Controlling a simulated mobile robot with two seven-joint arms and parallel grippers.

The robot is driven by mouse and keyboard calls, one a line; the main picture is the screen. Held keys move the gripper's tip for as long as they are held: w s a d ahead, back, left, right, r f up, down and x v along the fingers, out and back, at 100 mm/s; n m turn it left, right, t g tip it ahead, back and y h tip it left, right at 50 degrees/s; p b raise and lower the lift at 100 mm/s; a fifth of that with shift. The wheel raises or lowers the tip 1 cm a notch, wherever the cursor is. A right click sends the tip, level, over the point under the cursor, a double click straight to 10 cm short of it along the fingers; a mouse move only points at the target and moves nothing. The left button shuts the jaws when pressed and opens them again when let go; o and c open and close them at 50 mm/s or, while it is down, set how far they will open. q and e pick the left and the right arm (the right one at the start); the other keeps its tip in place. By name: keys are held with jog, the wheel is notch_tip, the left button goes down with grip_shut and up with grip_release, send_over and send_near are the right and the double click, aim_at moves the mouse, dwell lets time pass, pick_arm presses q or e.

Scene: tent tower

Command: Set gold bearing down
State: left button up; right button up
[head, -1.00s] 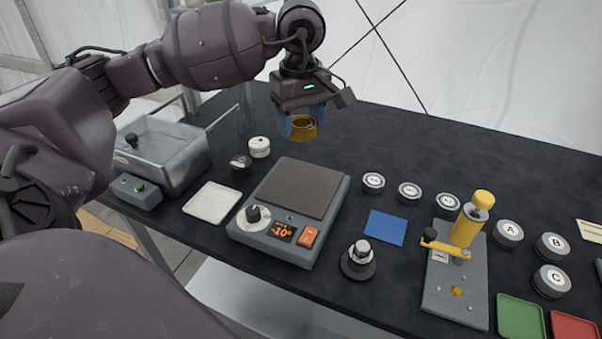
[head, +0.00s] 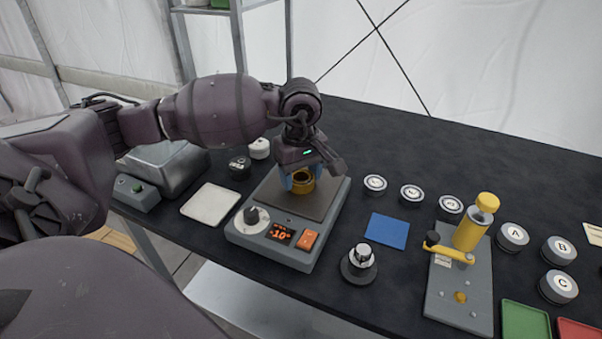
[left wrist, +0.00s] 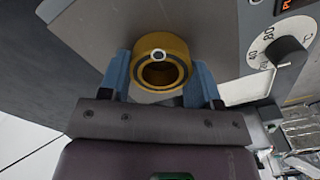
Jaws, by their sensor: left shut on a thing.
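The gold bearing (head: 303,181) is a short gold ring, held between the blue fingertips of my left gripper (head: 302,182). Both are over the dark plate (head: 276,201) of the grey heater, near its far right part. I cannot tell whether the ring touches the plate. In the left wrist view the bearing (left wrist: 162,62) sits between the two blue fingers of the left gripper (left wrist: 160,78), its open bore showing, with the plate (left wrist: 215,25) behind it. The heater's display (head: 281,234) glows orange. My right gripper is not in view.
A blue pad (head: 388,231), a black-and-silver knob piece (head: 359,263) and a yellow-handled press (head: 467,240) stand to the right. Several round lidded tins are further right.

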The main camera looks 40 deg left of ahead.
pick_arm(q)
jog(key=shift+r, duration=0.15)
jog(key=shift+f, duration=0.25)
jog(key=o, duration=0.9)
jog(key=shift+o, duration=0.6)
jog(key=shift+r, duration=0.15)
